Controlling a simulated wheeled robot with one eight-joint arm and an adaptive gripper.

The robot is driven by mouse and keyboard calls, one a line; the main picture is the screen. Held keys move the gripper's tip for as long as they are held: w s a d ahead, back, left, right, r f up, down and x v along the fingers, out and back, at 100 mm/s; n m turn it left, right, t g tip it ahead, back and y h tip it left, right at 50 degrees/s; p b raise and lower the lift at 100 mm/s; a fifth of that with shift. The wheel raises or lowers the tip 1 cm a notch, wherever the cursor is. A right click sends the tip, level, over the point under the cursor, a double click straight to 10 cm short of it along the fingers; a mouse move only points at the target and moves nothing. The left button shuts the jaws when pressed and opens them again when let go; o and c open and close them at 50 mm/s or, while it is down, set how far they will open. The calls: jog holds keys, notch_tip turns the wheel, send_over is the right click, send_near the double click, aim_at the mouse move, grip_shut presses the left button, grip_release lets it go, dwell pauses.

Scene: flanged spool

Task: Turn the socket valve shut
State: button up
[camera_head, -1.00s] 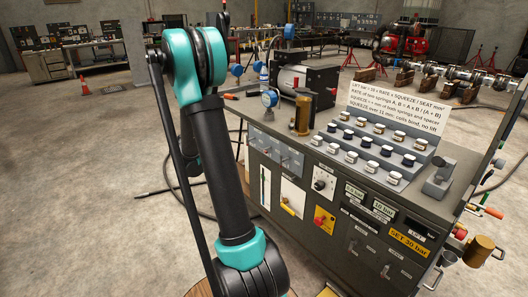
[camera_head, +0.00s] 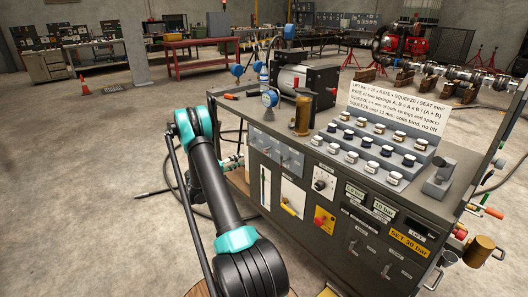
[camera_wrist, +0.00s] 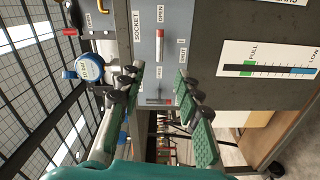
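In the wrist view, a blue-grey valve panel (camera_wrist: 174,18) carries a SOCKET label, turned sideways in the picture. The socket valve lever (camera_wrist: 160,38), with a red end, points up the picture toward the OPEN label. A SHUT-side label sits to its right. My gripper (camera_wrist: 159,76) is open, with its green-padded fingers on either side of the lever's line and empty space between them. I cannot tell whether the fingertips reach the panel. In the head view the valve panel (camera_head: 276,152) is on the bench's left front, and my gripper is hidden behind my arm.
A blue round gauge (camera_wrist: 89,68) and fittings stand left of my fingers in the wrist view. A level scale (camera_wrist: 268,63) is on the right. Open floor lies left.

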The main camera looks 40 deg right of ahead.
aim_at(264, 150)
jog(key=d, duration=0.5)
jog(key=w+d, duration=0.1)
jog(key=d, duration=1.1)
jog(key=shift+w, duration=0.15)
